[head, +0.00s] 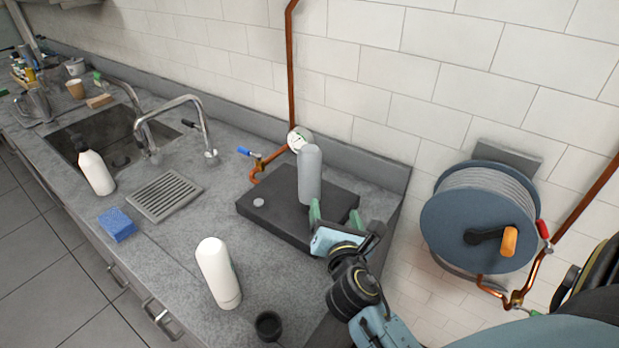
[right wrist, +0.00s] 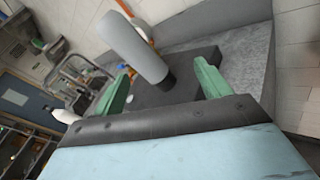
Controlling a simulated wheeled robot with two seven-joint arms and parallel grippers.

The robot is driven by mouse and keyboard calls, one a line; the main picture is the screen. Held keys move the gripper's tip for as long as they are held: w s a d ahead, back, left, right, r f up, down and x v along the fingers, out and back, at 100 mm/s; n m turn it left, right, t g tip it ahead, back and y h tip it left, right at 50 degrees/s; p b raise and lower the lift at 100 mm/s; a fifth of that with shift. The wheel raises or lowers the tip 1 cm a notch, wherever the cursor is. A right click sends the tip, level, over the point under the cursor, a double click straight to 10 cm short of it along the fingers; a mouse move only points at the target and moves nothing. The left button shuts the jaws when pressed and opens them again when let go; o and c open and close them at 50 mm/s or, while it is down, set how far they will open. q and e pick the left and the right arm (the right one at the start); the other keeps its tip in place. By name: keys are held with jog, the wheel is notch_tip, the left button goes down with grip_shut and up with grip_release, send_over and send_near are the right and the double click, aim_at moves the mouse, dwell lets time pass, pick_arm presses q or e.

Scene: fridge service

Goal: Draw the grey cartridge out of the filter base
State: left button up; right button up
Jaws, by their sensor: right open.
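The grey cartridge (head: 309,176) stands upright on the black filter base (head: 274,223), towards its back right part. It also shows in the right wrist view (right wrist: 133,46), tilted in the picture, with its dark lower end at the base (right wrist: 190,86). My right gripper (head: 335,217) is just in front of the cartridge at its lower part. Its green fingers are apart, and in the right wrist view (right wrist: 160,88) the cartridge's lower end lies between and beyond them. I cannot see the fingers touching it. My left gripper is not in view.
A white bottle-shaped cartridge (head: 217,272) and a dark cup (head: 268,325) stand on the counter in front. A copper pipe with a blue-handled valve (head: 250,155) and a round gauge (head: 299,138) are behind the base. A hose reel (head: 480,215) hangs on the right wall.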

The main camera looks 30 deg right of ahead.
aim_at(315, 181)
jog(key=w+n, duration=0.2)
jog(key=w, duration=0.1)
jog(key=w+d+n+t, duration=0.1)
jog(key=w+n, duration=0.1)
jog(key=w, duration=0.1)
jog(key=w+r+n+t+y, duration=0.1)
jog(key=w+n, duration=0.1)
jog(key=w, duration=0.2)
jog(key=shift+d+r+p, duration=0.1)
jog(key=shift+d+p, duration=0.1)
jog(key=shift+p, duration=0.1)
jog(key=x, duration=0.5)
jog(key=shift+w+a, duration=0.15)
jog(key=shift+a, duration=0.15)
jog(key=c, duration=1.4)
